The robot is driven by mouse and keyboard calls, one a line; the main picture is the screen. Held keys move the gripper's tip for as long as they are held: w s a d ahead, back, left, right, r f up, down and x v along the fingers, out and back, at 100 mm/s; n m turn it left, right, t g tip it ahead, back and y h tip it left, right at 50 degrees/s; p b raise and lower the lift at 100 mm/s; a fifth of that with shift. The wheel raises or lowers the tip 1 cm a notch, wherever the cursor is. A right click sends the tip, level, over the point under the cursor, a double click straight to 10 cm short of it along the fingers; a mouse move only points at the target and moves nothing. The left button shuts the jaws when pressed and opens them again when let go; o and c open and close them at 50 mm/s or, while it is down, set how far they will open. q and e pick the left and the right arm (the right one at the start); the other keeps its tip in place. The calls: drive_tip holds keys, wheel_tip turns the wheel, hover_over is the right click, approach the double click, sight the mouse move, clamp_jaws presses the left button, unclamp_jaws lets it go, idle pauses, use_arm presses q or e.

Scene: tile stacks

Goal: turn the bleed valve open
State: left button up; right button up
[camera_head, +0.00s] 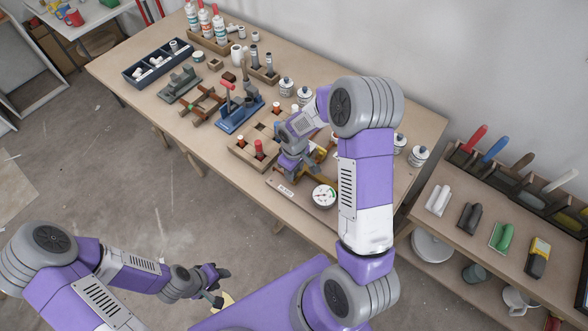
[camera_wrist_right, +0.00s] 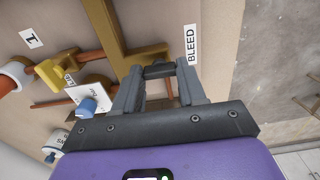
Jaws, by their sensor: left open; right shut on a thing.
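The bleed valve's dark handle (camera_wrist_right: 159,71) sits between the fingertips of my right gripper (camera_wrist_right: 158,78) in the right wrist view. The gripper is shut on it, beside the white BLEED label (camera_wrist_right: 192,45) and below the brass pipe (camera_wrist_right: 122,35). In the head view my right gripper (camera_head: 290,164) is down at the pipe board (camera_head: 278,182), and the arm hides much of the valve. How far the handle is turned cannot be told. My left gripper (camera_head: 217,284) is open and empty, low in front of the bench and away from it.
A round white gauge (camera_head: 324,195) stands close to the right gripper. A yellow valve handle (camera_wrist_right: 55,73) and a blue knob (camera_wrist_right: 88,107) are nearby. A wooden tray (camera_head: 250,157), a blue vise (camera_head: 240,114) and several bottles crowd the bench.

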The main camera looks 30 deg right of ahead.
idle(0.5)
drive_tip(key=o, duration=1.1)
drive_tip(key=shift+c, duration=0.2)
drive_tip(key=shift+r, duration=0.1)
wheel_tip(320, 180, up, 8)
drive_tip(key=shift+f+p, duration=0.25)
drive_tip(key=shift+p, duration=0.2)
